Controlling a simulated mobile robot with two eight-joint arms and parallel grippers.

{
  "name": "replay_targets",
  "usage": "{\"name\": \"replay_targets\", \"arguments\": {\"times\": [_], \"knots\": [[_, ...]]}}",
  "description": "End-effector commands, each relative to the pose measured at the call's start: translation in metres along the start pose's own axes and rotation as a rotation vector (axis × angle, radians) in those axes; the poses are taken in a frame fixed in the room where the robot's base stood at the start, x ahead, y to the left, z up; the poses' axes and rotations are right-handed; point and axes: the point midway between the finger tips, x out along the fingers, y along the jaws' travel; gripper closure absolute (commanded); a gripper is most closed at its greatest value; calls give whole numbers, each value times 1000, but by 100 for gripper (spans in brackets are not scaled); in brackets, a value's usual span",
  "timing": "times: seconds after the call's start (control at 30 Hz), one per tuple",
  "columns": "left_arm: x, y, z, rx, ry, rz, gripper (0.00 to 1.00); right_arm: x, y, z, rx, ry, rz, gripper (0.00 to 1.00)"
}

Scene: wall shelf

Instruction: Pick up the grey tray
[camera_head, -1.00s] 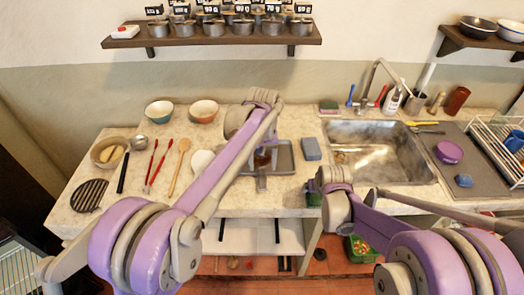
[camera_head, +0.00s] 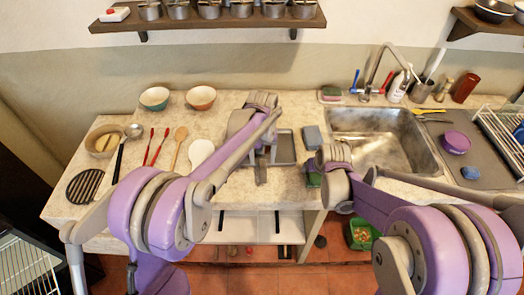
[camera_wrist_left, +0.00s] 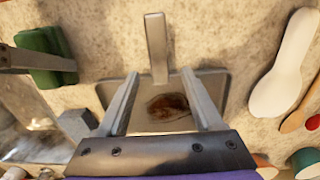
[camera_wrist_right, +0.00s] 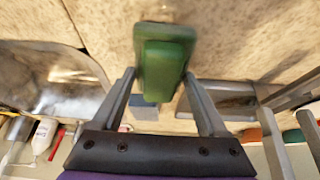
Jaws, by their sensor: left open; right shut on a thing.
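The grey tray (camera_head: 284,148) lies on the stone counter, left of the sink, partly hidden by my left arm. In the left wrist view the tray (camera_wrist_left: 213,88) has a brown stain or residue on its floor. My left gripper (camera_wrist_left: 160,88) is open, its fingers apart over the tray. A grey bar (camera_wrist_left: 156,45), perhaps a handle, meets the tray's edge between the fingertips. I cannot tell if the fingers touch anything. My right gripper (camera_wrist_right: 158,88) is shut on a green block (camera_wrist_right: 165,62), by the counter's front edge. The block (camera_head: 313,179) also shows in the head view.
A blue-grey sponge (camera_head: 312,137) lies between tray and sink (camera_head: 385,140). A white spoon (camera_head: 201,151), a wooden spoon (camera_head: 178,145) and red-handled utensils lie to the left. Two bowls (camera_head: 201,97) stand behind. The counter behind the tray is clear.

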Motion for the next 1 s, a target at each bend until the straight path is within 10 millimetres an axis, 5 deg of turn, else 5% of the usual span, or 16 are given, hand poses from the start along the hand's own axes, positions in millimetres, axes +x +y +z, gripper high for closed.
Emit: {"name": "replay_targets", "arguments": {"times": [0.3,0.57,0.93,1.0], "knots": [[45,0,2,0,-2,0,32,5,0,8,0,-8,0,68],[47,0,1,0,0,0,32,5,0,8,0,-8,0,68],[47,0,1,0,0,0,96,5,0,8,0,-8,0,68],[47,0,1,0,0,0,100,5,0,8,0,-8,0,68]]}}
